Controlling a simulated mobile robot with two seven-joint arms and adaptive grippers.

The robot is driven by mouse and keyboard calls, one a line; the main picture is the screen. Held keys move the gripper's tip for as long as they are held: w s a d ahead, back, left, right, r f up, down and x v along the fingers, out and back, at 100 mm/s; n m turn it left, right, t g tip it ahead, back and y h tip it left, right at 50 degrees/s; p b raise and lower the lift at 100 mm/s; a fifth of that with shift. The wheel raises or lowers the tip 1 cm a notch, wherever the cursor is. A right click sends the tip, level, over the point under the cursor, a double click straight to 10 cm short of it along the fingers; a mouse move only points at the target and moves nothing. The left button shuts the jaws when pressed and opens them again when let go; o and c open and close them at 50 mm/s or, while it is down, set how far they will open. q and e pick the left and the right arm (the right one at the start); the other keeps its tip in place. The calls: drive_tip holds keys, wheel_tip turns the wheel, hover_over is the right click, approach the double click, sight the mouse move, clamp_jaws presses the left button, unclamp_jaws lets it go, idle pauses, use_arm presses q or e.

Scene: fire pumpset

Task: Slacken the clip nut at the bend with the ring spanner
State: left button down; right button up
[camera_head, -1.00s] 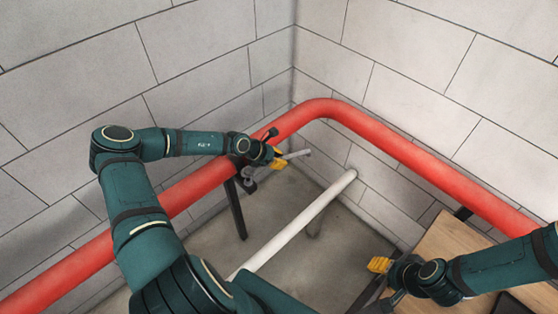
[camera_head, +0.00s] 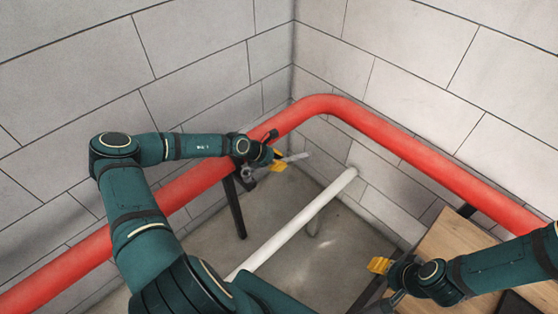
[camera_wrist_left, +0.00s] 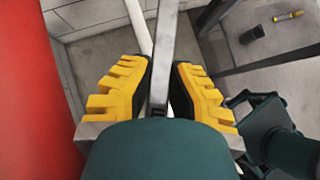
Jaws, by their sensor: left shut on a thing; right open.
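My left gripper (camera_head: 278,164) is beside the red pipe (camera_head: 322,104), just before its bend. It is shut on the grey ring spanner (camera_head: 298,157). In the left wrist view, the spanner's flat shank (camera_wrist_left: 164,45) runs up between the yellow fingers (camera_wrist_left: 160,95). A dark clip part (camera_head: 270,136) shows at the pipe above the gripper. A grey rounded piece (camera_head: 246,172) shows under the wrist; I cannot tell whether it is the spanner's ring or part of the clip. The clip nut cannot be made out. My right gripper (camera_head: 379,265) is open and empty, near the wooden table.
A dark post (camera_head: 236,208) stands under the red pipe. A white pipe (camera_head: 300,220) crosses above the floor to the right wall. The wooden table (camera_head: 447,250) is at the right. A dark cup (camera_wrist_left: 252,34) and a yellow-marked stick (camera_wrist_left: 288,15) show in the wrist view.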

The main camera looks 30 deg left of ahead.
use_arm(q)
drive_tip(key=shift+f+b, duration=1)
drive_tip(key=shift+f, duration=0.3)
idle(0.4)
idle(0.4)
drive_tip(key=shift+w+a+n+t+y+p, duration=0.3)
drive_tip(key=shift+w+a+n+y+p, duration=0.15)
drive_tip(key=shift+a+n+p, duration=0.25)
drive_tip(key=shift+w+a+n+t+y+p, duration=0.3)
drive_tip(key=shift+a+n+y+p, duration=0.3)
drive_tip(key=shift+n+p, duration=0.15)
drive_tip(key=shift+w+a+n+t+y+p, duration=0.3)
drive_tip(key=shift+w+a+n+y+p, duration=0.15)
drive_tip(key=shift+a+n+p, duration=0.25)
drive_tip(key=shift+s+d+m+h, duration=0.15)
drive_tip(key=shift+d+m+h, duration=0.1)
drive_tip(key=shift+d+h, duration=0.1)
drive_tip(key=shift+r, duration=0.15)
